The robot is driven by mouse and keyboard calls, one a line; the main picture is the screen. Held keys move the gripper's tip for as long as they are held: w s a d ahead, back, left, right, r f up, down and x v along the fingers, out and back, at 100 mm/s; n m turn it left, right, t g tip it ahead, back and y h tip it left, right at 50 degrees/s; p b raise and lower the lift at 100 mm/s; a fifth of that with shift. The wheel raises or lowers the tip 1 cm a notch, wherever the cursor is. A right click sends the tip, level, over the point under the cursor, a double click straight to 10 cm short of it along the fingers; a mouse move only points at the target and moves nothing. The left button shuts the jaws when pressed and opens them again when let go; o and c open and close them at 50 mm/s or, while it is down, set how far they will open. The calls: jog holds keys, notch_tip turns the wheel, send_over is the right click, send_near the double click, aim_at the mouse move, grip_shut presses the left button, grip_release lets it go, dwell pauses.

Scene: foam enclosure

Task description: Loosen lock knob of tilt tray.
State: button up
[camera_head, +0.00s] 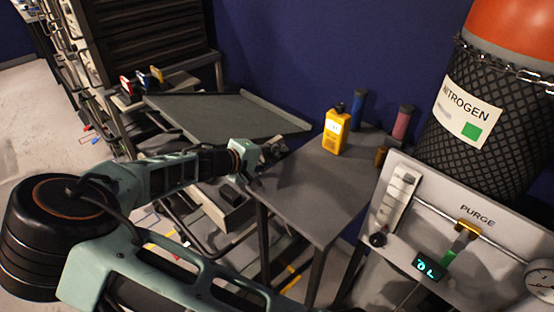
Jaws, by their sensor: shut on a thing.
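The tilt tray (225,112) is a grey-green flat panel with a raised lip along its right side, in the left-middle of the head view. My gripper (270,152) is at the tray's near right edge, close to the left corner of a grey table. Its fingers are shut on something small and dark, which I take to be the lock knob. The fingers and the wrist hide most of it, so its shape and turn cannot be told. My green arm reaches in from the lower left.
A purge panel (478,216) and a netted nitrogen cylinder (476,140) stand at the right. A small open drawer (228,212) sits below my wrist.

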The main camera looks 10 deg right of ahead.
jog(key=o, duration=1.2)
jog(key=shift+c, duration=0.2)
jog(key=shift+a, duration=0.1)
jog(key=v, duration=1.2)
